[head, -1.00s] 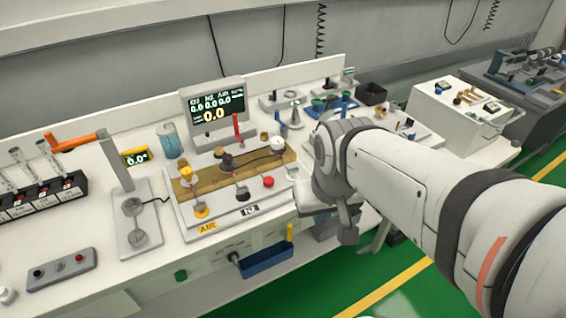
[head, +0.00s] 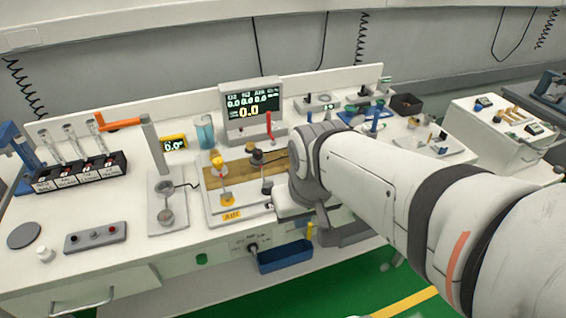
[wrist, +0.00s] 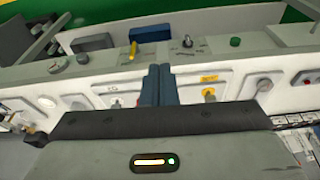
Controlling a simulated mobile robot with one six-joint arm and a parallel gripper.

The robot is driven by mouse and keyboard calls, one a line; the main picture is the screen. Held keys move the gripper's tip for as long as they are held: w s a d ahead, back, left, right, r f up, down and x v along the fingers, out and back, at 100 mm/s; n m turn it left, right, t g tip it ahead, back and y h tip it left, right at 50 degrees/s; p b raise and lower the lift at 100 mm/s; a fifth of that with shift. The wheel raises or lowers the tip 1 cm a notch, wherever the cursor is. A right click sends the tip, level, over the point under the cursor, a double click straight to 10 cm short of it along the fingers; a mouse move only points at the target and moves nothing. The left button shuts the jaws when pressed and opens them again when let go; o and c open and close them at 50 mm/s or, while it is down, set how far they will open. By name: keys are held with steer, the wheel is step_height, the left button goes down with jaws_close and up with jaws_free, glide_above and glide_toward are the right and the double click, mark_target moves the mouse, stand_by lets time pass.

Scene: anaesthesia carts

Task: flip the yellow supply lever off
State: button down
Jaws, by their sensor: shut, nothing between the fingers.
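A slim yellow lever (head: 309,230) stands upright on the front panel above a blue bin; it also shows in the wrist view (wrist: 133,50), left of my fingers. In the head view my wrist hides the fingertips.
The blue bin (head: 285,256) hangs at the front edge. A black knob (head: 252,247) and a green button (head: 202,259) are on the front panel. A monitor (head: 252,108) stands behind the unit. An orange-handled post (head: 153,145) rises at left. The floor in front looks clear.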

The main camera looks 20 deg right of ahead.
steer(key=shift+a, duration=0.15)
steer(key=w+d+f+m+t+y+b, duration=0.1)
steer(key=w+d+f+m+y+b, duration=0.2)
steer(key=d+f+m, duration=0.5)
steer(key=w+d+f+m+t+y+b, duration=0.1)
steer(key=w+d+f+m+y+b, duration=0.2)
steer(key=d+f+m, duration=0.6)
steer(key=d+m+y, duration=0.1)
steer(key=d+m, duration=0.4)
steer(key=m, duration=0.2)
steer(key=shift+w+y, duration=0.3)
steer(key=shift+y, duration=0.1)
steer(key=w+a+r+b+x, duration=0.1)
steer(key=r+x, duration=0.1)
steer(key=x, duration=1.1)
steer(key=shift+a, duration=0.35)
